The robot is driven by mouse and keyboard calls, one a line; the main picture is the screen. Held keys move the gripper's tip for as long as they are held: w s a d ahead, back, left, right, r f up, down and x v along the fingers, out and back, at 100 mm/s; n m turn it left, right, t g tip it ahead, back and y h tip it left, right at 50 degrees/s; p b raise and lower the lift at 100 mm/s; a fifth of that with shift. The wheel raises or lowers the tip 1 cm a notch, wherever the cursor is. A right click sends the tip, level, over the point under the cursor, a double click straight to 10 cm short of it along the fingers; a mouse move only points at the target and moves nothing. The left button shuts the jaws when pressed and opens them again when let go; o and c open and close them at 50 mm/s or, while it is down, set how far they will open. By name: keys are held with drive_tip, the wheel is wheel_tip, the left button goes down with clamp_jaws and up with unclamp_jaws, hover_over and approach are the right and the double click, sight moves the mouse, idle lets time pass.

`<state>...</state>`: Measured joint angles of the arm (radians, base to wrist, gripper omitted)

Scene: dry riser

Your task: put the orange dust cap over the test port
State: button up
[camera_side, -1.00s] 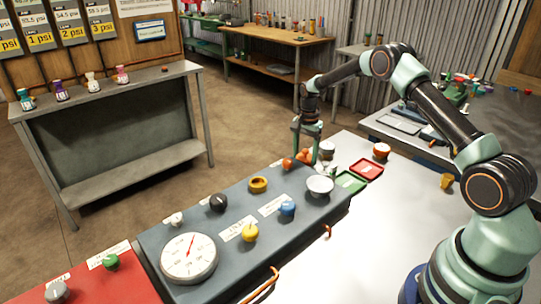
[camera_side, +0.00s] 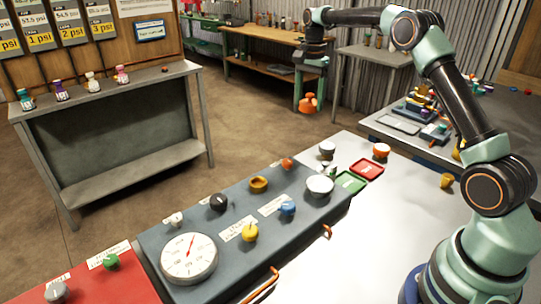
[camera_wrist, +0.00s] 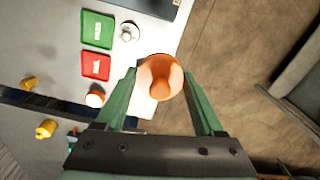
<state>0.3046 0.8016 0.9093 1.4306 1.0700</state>
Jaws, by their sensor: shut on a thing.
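The orange dust cap (camera_side: 308,104) is held in my gripper (camera_side: 309,92), high above the back right of the grey-blue panel (camera_side: 215,205) and clear of it. In the wrist view the cap (camera_wrist: 160,80) sits between the two green fingers, its round rim and central knob facing the camera. My gripper is shut on it. I cannot tell for certain which fitting is the test port. A small orange fitting (camera_side: 287,163) stands at the panel's back edge, and a small metal fitting (camera_side: 331,168) stands near the green tray.
A green tray (camera_side: 350,184) and a red tray (camera_side: 368,168) lie on the white bench (camera_side: 400,215). An orange-topped jar (camera_side: 381,151) and a yellow cup (camera_side: 447,181) are to the right.

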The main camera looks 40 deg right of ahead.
drive_tip(key=s+a+r, duration=0.2)
drive_tip(key=a+r, duration=0.2)
drive_tip(key=a, duration=0.7)
drive_tip(key=s+a+r, duration=0.2)
drive_tip(key=a+r, duration=0.3)
drive_tip(key=a, duration=0.7)
drive_tip(key=f, duration=2)
drive_tip(key=shift+d, duration=0.25)
drive_tip(key=shift+f, duration=0.35)
drive_tip(key=shift+f, duration=0.2)
drive_tip(key=o, duration=1.3)
